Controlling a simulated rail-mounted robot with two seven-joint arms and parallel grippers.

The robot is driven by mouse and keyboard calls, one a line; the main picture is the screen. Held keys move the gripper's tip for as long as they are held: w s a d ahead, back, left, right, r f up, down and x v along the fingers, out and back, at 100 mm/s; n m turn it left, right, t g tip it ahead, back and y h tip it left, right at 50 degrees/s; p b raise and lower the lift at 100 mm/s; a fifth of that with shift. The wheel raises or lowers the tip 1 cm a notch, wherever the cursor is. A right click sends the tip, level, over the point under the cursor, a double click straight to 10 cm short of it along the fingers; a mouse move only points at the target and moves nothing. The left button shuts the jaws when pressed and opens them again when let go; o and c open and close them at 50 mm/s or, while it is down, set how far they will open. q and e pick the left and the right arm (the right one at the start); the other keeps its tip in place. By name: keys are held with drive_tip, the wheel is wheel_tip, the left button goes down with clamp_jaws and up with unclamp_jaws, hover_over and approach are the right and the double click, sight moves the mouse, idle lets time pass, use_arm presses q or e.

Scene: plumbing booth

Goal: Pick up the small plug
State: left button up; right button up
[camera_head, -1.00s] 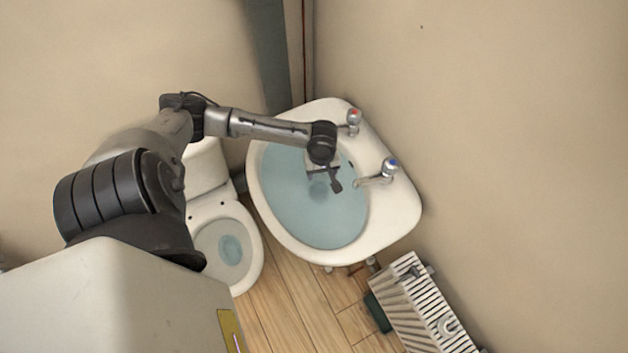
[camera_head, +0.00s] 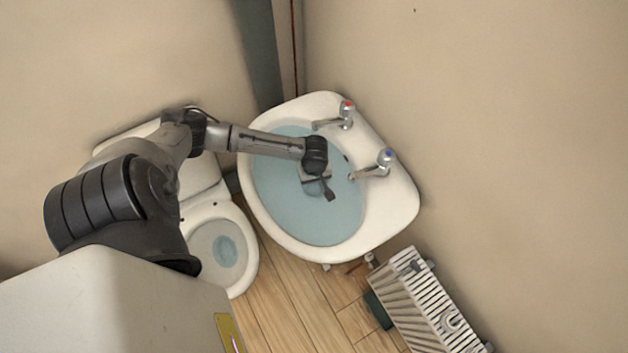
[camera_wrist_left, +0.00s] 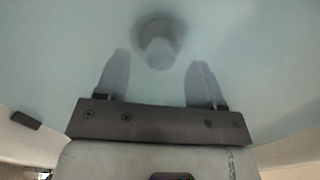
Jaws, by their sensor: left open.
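The small plug (camera_wrist_left: 160,46) shows in the left wrist view as a blurred grey round shape with a narrower end, at the bottom of the water-filled basin. My left gripper (camera_wrist_left: 158,63) is open, its two fingers in the water. The plug lies just ahead of the fingertips, roughly centred between them, and I cannot tell whether either finger touches it. In the head view my left gripper (camera_head: 318,185) is over the middle of the sink (camera_head: 395,215) and hides the plug. My right gripper is not in view.
Two taps, one red-topped (camera_head: 345,112) and one blue-topped (camera_head: 382,162), stand on the sink's right rim close to my left wrist. A toilet (camera_head: 245,270) is left of the sink. A white radiator (camera_head: 425,305) is below right. Walls close in behind.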

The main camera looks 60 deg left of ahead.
sight(314, 185)
use_arm(q)
wheel_tip(314, 185, down, 4)
drive_tip(key=shift+r+b, duration=0.1)
drive_tip(key=shift+b, duration=0.4)
drive_tip(key=c, duration=1)
